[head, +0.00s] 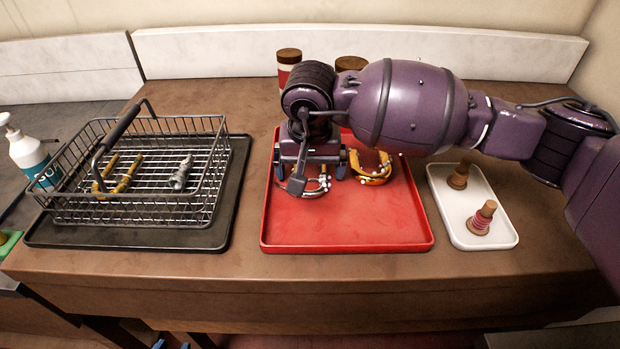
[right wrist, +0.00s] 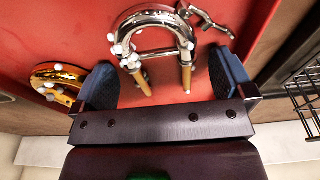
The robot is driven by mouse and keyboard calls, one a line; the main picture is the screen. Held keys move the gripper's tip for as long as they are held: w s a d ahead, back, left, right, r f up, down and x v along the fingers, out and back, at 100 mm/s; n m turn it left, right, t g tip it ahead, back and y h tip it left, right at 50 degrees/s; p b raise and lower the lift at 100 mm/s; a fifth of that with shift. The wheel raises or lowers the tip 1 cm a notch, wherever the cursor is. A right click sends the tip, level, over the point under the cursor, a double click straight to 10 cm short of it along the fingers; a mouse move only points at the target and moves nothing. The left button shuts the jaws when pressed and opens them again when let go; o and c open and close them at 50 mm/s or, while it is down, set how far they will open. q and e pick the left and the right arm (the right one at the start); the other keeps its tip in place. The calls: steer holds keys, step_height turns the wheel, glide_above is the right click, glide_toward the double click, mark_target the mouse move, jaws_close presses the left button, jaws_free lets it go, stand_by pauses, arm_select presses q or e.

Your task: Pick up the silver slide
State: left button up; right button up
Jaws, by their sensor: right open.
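The silver slide (head: 319,187) lies on the red tray, a U-shaped tube partly hidden by my right gripper in the head view. In the right wrist view the silver slide (right wrist: 148,24) shows a shiny bend, two brass-coloured legs and white beads. My right gripper (head: 313,172) is open over it, pointing down. In the right wrist view its fingers (right wrist: 165,82) stand on either side of the legs, apart from them, with nothing held. Small blue tips at the bottom edge of the head view look like my left gripper (head: 172,344), mostly cut off.
A gold slide (head: 372,170) lies close by on the red tray (head: 375,232). A wire basket (head: 140,210) with brass and silver parts stands left. A white tray (head: 495,238) with wooden spools is at right. Jars (head: 288,60) stand behind. The red tray's front is clear.

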steer(key=c, duration=1)
steer(key=shift+r, duration=0.1)
